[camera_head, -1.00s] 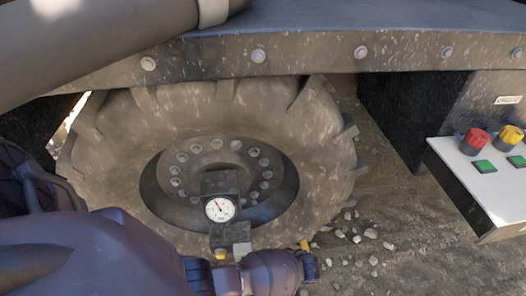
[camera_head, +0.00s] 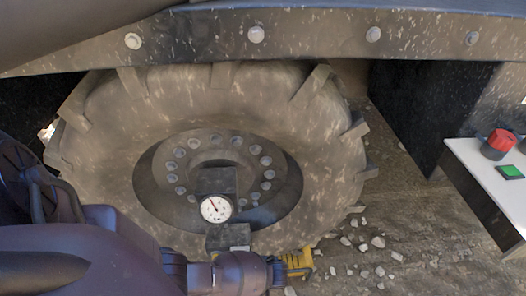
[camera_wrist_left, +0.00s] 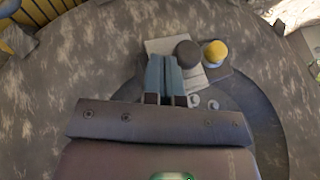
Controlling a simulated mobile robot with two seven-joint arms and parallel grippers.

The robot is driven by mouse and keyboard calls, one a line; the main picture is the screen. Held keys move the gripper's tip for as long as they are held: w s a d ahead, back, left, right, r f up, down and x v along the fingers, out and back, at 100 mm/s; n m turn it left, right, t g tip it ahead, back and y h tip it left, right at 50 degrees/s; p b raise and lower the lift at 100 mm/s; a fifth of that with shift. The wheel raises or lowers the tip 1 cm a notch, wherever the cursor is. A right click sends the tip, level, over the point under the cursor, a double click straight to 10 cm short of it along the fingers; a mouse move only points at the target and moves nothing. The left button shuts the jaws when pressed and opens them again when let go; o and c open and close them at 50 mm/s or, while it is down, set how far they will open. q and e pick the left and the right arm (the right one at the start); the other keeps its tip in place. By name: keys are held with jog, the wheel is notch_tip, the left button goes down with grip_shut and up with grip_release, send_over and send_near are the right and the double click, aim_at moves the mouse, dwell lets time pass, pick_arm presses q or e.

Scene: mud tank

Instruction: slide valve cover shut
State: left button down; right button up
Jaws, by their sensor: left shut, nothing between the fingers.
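I cannot pick out the valve cover for certain. In the left wrist view a light grey plate (camera_wrist_left: 158,46) carries a dark round cap (camera_wrist_left: 187,53) and a yellow knob (camera_wrist_left: 214,52). My left gripper (camera_wrist_left: 167,62) is shut and empty; its fingertips overlap the plate's left part, just left of the dark cap. I cannot tell whether they touch. In the head view a gauge (camera_head: 216,208) with a white dial sits on a dark block in front of the wheel hub. My left wrist is below it and its fingers are hidden. My right gripper is not in view.
A large muddy wheel (camera_head: 100,130) stands behind the gauge, under a bolted dark beam (camera_head: 310,40). A yellow part (camera_head: 297,262) lies right of my left wrist. At right is a white panel (camera_head: 475,160) with a red knob (camera_head: 498,143) and green button. Gravel covers the ground.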

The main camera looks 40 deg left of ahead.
pick_arm(q)
jog(key=shift+s+a+f, duration=0.1)
jog(key=shift+s+a, duration=0.2)
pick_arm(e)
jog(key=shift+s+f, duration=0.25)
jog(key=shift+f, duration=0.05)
